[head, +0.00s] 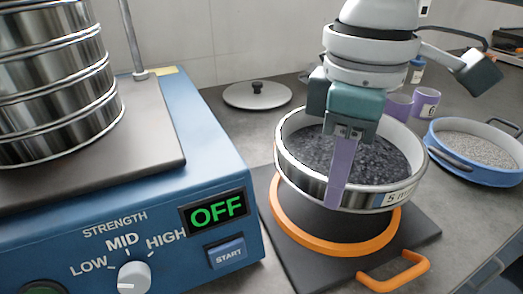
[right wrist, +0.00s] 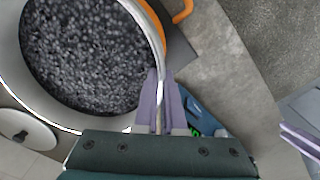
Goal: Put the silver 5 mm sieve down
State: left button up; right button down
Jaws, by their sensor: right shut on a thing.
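The silver 5 mm sieve (head: 306,181) is full of dark grey granules and has a white label on its right front. It looks about level. My right gripper (head: 341,172) is shut on its rim, one purple finger outside the wall. In the right wrist view the fingers (right wrist: 160,108) clamp the rim of the sieve (right wrist: 157,35). A dark gap shows between sieve and ring at the front; contact behind is hidden.
A blue shaker (head: 215,160) reading OFF, with a stack of silver sieves (head: 55,85), stands left. A grey lid (head: 257,94) lies behind. A blue sieve (head: 450,158) with pale grains is at right. Purple cups (head: 425,102) stand behind the gripper.

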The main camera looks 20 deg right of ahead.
aim_at(320, 241)
pick_arm(q)
jog(key=shift+a+f+b, duration=0.2)
jog(key=shift+f+b, duration=0.55)
jog(key=shift+f, duration=0.2)
pick_arm(e)
notch_tip(320, 241, down, 7)
jog(key=shift+r, duration=0.15)
jog(key=shift+a, duration=0.1)
jog(key=shift+f, duration=0.3)
jog(key=c, duration=1)
grip_release()
pick_arm(q)
jog(key=shift+d, duration=0.1)
